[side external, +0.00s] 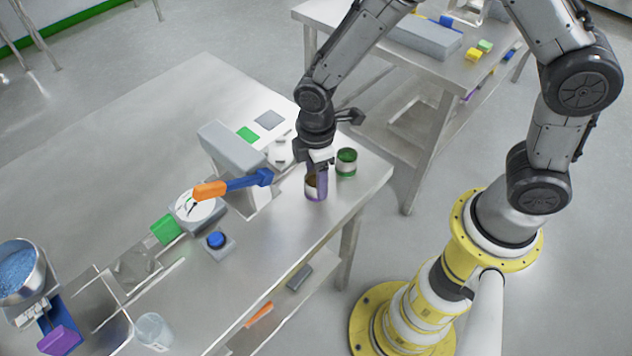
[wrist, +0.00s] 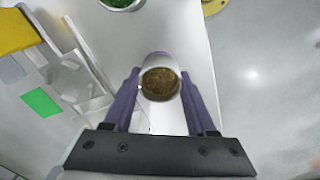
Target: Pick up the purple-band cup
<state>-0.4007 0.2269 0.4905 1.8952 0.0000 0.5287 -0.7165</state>
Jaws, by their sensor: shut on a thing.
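The purple-band cup (side external: 312,194) is a white cup with brown granules inside, near the table's right edge. In the wrist view the cup (wrist: 160,88) is between the two purple fingers, with a little purple showing at its rim. My gripper (side external: 317,180) points down and is shut on the cup; the fingers hide part of its side and band. In the wrist view my gripper (wrist: 160,95) has a finger on either side of it. The cup looks upright. I cannot tell whether its base touches the table.
A green-banded cup (side external: 346,162) stands close behind and right of the held cup. A grey machine (side external: 232,150) with an orange-and-blue tool (side external: 230,186) is to the left. A blue button box (side external: 216,242) and a dial (side external: 195,208) are further left. The table (side external: 290,235) is bare in front.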

